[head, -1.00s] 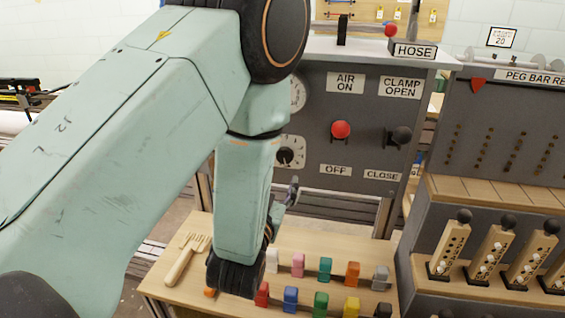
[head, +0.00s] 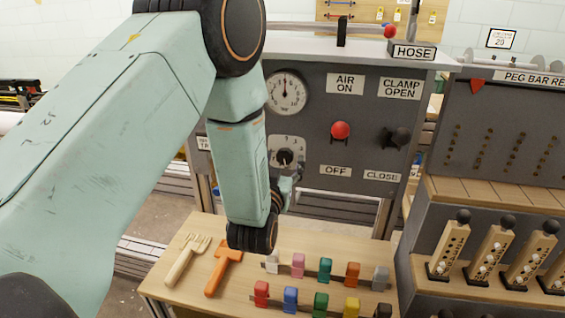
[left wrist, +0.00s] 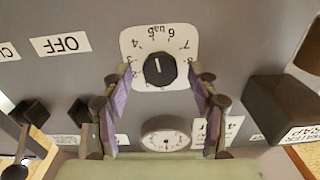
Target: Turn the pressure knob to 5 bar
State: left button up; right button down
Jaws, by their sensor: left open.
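The black pressure knob (head: 285,157) sits on a pale numbered dial plate (head: 275,146) on the grey panel. In the left wrist view the knob (left wrist: 160,68) is upside down, its white mark pointing up towards the "bar" lettering; the exact value is too small to tell. The round pressure gauge (head: 286,93) is above the knob, its needle pointing about straight up. My left gripper (left wrist: 162,98) is open and empty, facing the dial, with a finger on either side of the knob in the picture and apart from it. My right gripper is not in view.
A red-balled air lever (head: 340,130) and a black-balled clamp lever (head: 401,136) stand right of the knob. Below, a wooden table (head: 210,294) holds a comb-like fork (head: 186,258), an orange tool (head: 221,270) and several coloured clips. A dark block (left wrist: 284,104) juts out in the left wrist view.

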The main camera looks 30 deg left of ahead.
pick_arm(q)
jog(key=c, duration=1.2)
jog(key=shift+o, duration=0.2)
jog(key=shift+n, duration=0.4)
jog(key=o, duration=1.2)
jog(key=shift+c, duration=0.2)
